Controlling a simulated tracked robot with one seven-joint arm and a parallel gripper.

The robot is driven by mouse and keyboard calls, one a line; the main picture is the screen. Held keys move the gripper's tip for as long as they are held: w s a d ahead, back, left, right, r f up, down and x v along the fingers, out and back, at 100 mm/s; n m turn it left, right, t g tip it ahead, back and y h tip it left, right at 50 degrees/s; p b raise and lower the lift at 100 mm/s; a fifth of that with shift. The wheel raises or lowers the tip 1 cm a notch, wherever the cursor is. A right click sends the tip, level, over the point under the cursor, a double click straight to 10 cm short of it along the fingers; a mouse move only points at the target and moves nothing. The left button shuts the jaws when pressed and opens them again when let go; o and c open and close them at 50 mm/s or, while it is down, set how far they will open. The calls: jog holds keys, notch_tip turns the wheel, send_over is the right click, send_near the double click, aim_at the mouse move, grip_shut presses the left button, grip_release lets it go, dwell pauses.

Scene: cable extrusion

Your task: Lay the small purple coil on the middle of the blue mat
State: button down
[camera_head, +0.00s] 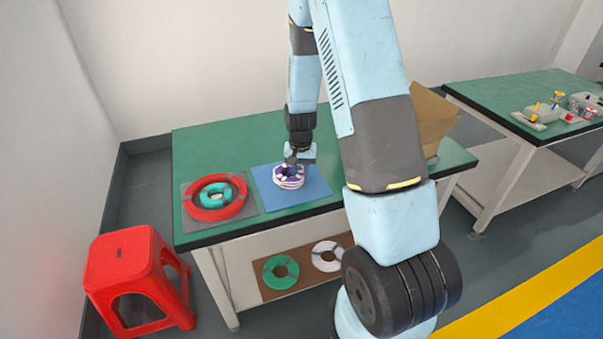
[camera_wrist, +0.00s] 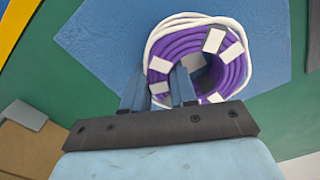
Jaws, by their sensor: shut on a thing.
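The purple coil (camera_wrist: 183,44) with white ties is in my gripper (camera_wrist: 160,92), whose two fingers close on the coil's near side in the wrist view. In the head view the coil (camera_head: 279,173) is over the middle of the blue mat (camera_head: 314,188), under my gripper (camera_head: 291,162). A white ring (camera_wrist: 153,40) shows around and below the purple coil and looks like a white coil under it. Whether the purple coil rests on it or hangs just above is hard to tell. The blue mat (camera_wrist: 100,40) also fills much of the wrist view.
Left of the mat, a red coil (camera_head: 187,204) surrounds a teal coil (camera_head: 207,195) on a grey mat. An open cardboard box (camera_head: 432,118) stands at the right. Green and white coils lie on the lower shelf. A red stool (camera_head: 128,260) stands at the left.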

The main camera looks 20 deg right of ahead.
aim_at(300, 172)
jog(key=c, duration=0.9)
grip_release()
jog(key=shift+f, duration=0.1)
notch_tip(300, 172, up, 12)
jog(key=s+a+r+n+t, duration=0.1)
jog(key=s+r, duration=0.4)
jog(key=r, duration=0.4)
jog(key=s+a+r+n+t, duration=0.1)
jog(key=s+r+t, duration=0.1)
jog(key=s+r, duration=0.55)
jog(key=s+r+n+t, duration=0.2)
jog(key=s+r, duration=0.7)
jog(key=s, duration=0.5)
jog(key=shift+s+a+r+n+t, duration=0.2)
jog(key=shift+a+n+t, duration=0.1)
jog(key=shift+a+n, duration=0.15)
